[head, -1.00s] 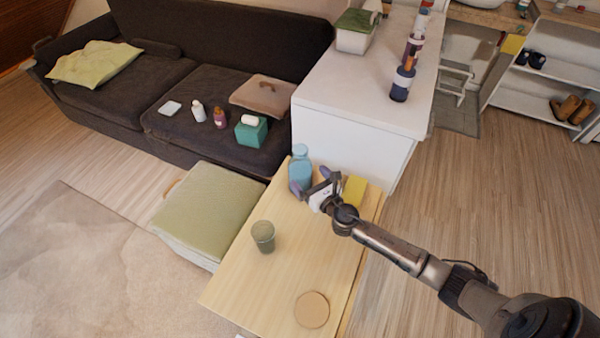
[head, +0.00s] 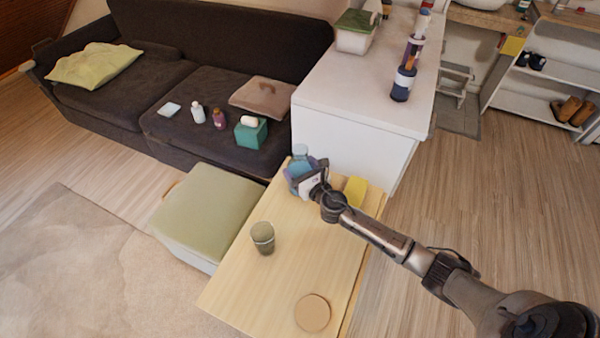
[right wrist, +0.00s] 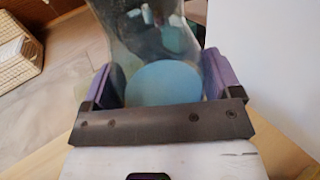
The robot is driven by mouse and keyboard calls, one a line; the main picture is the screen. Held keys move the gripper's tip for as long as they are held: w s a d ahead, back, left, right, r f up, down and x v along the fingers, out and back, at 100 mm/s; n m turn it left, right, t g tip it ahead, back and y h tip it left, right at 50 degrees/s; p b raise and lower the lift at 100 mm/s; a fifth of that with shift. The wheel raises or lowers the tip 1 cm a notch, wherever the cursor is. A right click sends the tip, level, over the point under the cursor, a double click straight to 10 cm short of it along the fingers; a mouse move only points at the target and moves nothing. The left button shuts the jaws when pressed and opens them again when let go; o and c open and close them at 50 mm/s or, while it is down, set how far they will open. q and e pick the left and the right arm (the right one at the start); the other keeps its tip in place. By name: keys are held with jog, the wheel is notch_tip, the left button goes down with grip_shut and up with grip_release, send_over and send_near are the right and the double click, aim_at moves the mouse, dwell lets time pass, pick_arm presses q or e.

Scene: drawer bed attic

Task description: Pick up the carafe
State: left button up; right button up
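The carafe (head: 300,153) is a clear bluish vessel standing upright at the far end of the light wooden table (head: 285,275). In the right wrist view the carafe (right wrist: 160,60) fills the space between the fingers, with a round blue area low in it. My right gripper (head: 306,174) is at the carafe, its purple-padded fingers spread wide, one on each side. In the right wrist view the gripper (right wrist: 162,85) looks open around the carafe; I cannot tell whether the pads touch it. The gripper hides the carafe's lower part in the head view. My left gripper is not in view.
A grey-green cup (head: 263,238) and a round tan disc (head: 312,313) are on the table. A yellow object (head: 355,191) lies just right of the gripper. A white cabinet (head: 350,130) stands close behind, and a green-topped storage box (head: 207,215) at left.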

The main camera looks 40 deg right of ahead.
aim_at(305, 163)
jog(key=c, duration=0.5)
jog(key=shift+r, duration=0.15)
jog(key=shift+r+p, duration=0.55)
notch_tip(305, 163, up, 4)
jog(key=p, duration=0.2)
jog(key=shift+f+p, duration=0.2)
jog(key=shift+p, duration=0.1)
jog(key=shift+s+d+r+p, duration=0.65)
jog(key=shift+s+d+r, duration=0.4)
jog(key=shift+s, duration=0.65)
jog(key=shift+s+d+r+p, duration=0.6)
jog(key=shift+s+d+r, duration=0.35)
jog(key=shift+s, duration=0.7)
jog(key=shift+s+d+r+p, duration=0.65)
jog(key=shift+s+d+r, duration=0.4)
jog(key=shift+s, duration=0.65)
